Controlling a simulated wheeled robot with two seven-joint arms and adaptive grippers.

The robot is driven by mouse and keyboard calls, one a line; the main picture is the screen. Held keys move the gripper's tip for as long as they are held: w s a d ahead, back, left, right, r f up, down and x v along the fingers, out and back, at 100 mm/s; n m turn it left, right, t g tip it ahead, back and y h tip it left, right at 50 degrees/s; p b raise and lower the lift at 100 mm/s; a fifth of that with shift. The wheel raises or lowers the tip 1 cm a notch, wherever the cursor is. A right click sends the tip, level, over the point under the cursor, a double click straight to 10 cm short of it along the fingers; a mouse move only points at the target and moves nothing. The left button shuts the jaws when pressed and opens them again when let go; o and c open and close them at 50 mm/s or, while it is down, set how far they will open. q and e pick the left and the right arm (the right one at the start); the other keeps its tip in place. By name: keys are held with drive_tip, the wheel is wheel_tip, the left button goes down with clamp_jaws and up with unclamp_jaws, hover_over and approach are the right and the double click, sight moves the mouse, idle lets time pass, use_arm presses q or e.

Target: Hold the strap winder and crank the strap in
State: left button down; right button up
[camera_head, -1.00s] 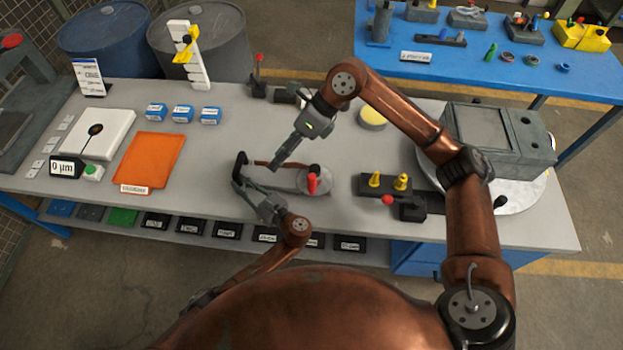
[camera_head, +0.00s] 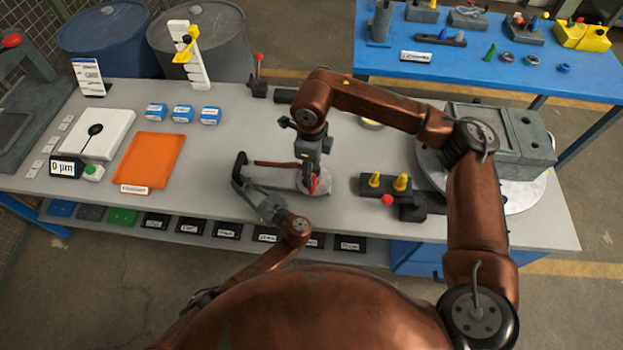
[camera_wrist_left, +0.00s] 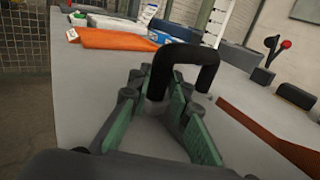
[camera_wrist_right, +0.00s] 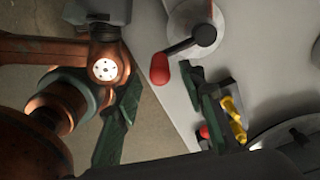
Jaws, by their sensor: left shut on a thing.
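The strap winder has a black bow handle (camera_head: 238,168), which also shows in the left wrist view (camera_wrist_left: 190,55), and a round grey drum with a crank arm (camera_wrist_right: 196,38) ending in a red knob (camera_wrist_right: 160,69). A brown strap (camera_head: 275,163) runs along the bench from the drum side towards the handle; the left wrist view shows it too (camera_wrist_left: 265,138). My left gripper (camera_head: 250,192) is shut on the handle. My right gripper (camera_head: 311,178) points down over the crank. Its fingers are spread, with the red knob just beyond and between them; contact cannot be told.
A dark block with yellow pegs (camera_head: 387,185) and a red ball stands right of the winder. A large grey machine on a round plate (camera_head: 510,195) lies further right. The bench between cloth and winder is clear.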

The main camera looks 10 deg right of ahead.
drive_tip(key=shift+f, duration=2.2)
clamp_jaws()
